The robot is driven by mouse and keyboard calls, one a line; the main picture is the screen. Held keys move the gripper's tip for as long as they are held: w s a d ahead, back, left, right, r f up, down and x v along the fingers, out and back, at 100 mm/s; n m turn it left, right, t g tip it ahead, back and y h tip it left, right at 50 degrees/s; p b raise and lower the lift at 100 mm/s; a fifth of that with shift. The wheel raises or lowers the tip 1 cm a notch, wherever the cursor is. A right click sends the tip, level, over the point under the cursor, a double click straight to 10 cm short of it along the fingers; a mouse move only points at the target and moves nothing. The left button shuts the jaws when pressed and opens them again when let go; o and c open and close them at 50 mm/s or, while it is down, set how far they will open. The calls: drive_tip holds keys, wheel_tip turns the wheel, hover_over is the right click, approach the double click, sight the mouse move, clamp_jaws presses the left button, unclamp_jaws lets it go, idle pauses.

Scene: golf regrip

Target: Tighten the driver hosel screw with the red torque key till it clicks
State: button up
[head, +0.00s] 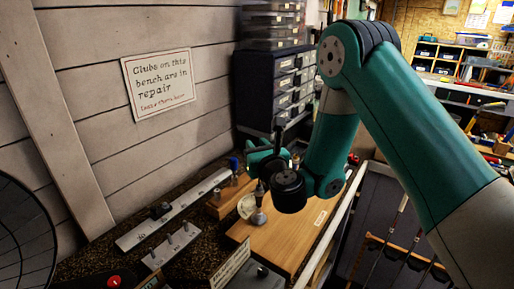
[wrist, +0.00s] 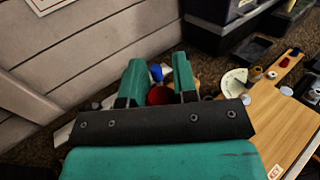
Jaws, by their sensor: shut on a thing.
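My gripper (wrist: 158,82) shows its two teal fingers in the wrist view, with a round red piece (wrist: 158,95) between them. This looks like the handle of the red torque key; its shaft and tip are hidden. In the head view my gripper (head: 262,157) is over the bench, left of my dark wrist, and the red piece cannot be made out there. A blue piece (wrist: 156,72) shows just beyond the red one in the wrist view. I cannot make out the driver head or its hosel screw in either view.
A wooden board (head: 285,240) lies on the dark bench, with a pale dish (wrist: 233,82) at its edge. Metal rails (head: 172,208) lie to the left. A drawer cabinet (head: 270,85) stands behind, beside the plank wall. Clubs (head: 398,220) stand at lower right.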

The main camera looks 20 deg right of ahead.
drive_tip(key=shift+f+b, duration=0.65)
drive_tip(key=o, duration=1)
drive_tip(key=shift+s, duration=0.1)
